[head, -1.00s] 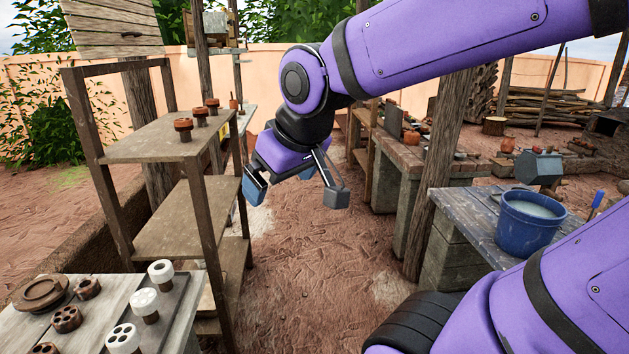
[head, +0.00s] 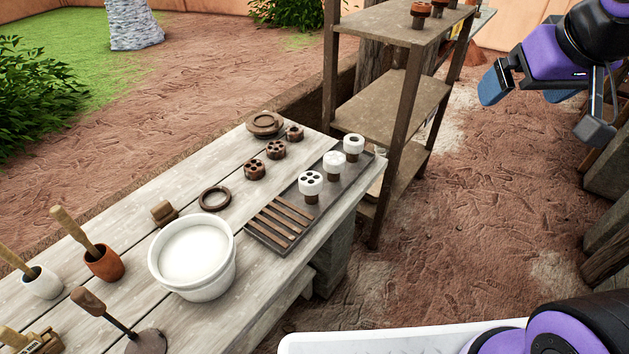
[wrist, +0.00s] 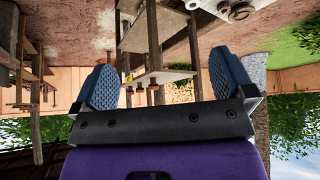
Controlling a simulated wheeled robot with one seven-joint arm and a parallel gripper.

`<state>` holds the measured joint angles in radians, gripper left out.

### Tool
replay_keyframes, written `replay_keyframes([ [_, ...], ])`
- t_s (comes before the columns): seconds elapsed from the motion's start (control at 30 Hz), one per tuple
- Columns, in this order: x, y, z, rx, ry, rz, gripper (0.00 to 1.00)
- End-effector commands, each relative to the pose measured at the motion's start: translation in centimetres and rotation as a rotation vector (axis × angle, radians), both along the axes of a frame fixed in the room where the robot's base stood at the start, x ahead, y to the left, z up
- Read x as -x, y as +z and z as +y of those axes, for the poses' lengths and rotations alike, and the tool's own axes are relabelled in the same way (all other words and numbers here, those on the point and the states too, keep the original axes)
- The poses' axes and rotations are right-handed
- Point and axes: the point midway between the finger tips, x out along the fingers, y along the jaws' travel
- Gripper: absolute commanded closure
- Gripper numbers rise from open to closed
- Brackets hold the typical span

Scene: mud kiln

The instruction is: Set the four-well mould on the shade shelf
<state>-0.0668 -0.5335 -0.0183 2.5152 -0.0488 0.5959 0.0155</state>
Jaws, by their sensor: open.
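A white-topped mould with several wells, apparently four, (head: 311,183) stands on a brown foot at the middle of a dark slatted tray (head: 268,240) on the workbench. Two similar white-topped pieces (head: 334,163) and (head: 354,143) stand behind it in a row. The wooden shelf unit (head: 400,95) stands beyond the bench end; its middle and lower boards look bare, and small reddish pieces (head: 419,12) stand on top. My gripper (head: 545,108) is open and empty, in the air right of the shelf, well away from the moulds. Its blue pads show in the wrist view (wrist: 165,82).
Brown welled pieces (head: 255,169), a ring (head: 215,199) and a round lid (head: 264,123) lie left of the tray. A white bucket (head: 192,258), mortars and tools fill the bench's near part. Open ground lies right of the bench and shelf.

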Motion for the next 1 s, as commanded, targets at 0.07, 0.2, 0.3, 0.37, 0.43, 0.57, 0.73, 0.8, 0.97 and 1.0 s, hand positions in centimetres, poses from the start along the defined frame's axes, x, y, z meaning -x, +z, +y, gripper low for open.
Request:
replay_keyframes([
  [0.07,-2.6,-1.2,0.5,0.008,0.024,-0.022,0.0],
  [0.2,-6.8,-3.1,1.7,0.017,0.067,-0.076,0.0],
  [0.3,-9.5,-4.7,2.7,0.019,0.1,-0.116,0.0],
  [0.37,-11.1,-5.8,3.4,0.02,0.121,-0.137,0.0],
  [0.43,-12.8,-7.1,4.2,0.019,0.146,-0.165,0.0],
  [0.57,-15.5,-9.8,6.0,0.014,0.197,-0.215,0.0],
  [0.73,-18.4,-13.6,8.6,-0.001,0.267,-0.276,0.0],
  [0.8,-19.4,-15.3,9.7,-0.011,0.295,-0.302,0.0],
  [0.97,-20.9,-19.3,12.4,-0.041,0.365,-0.358,0.0],
  [1.0,-21.2,-20.4,13.0,-0.049,0.382,-0.371,0.0],
])
